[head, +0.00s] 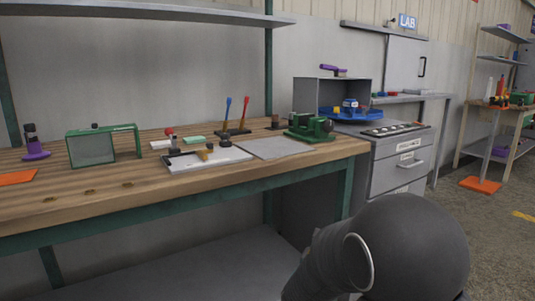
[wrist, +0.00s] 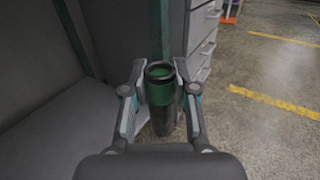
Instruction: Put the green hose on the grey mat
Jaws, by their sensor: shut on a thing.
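The grey mat (head: 275,148) lies flat on the wooden workbench, near its right end, and its top looks bare. In the wrist view, my gripper (wrist: 160,88) is shut on the green hose (wrist: 162,97). The hose is a dark green tube with a black open mouth and a black lower part. It stands roughly upright between the two fingers, with its lower end partly hidden. In the head view neither the hose nor the fingers show; my dark arm fills the lower right. The mat is not seen in the wrist view.
A green vise (head: 310,128) stands at the mat's right rear. A pale board (head: 215,163) with tools lies left of the mat. A screwdriver stand (head: 233,132) is behind. A shelf (head: 140,11) overhangs the bench. A grey drawer cabinet (head: 400,160) stands to the right.

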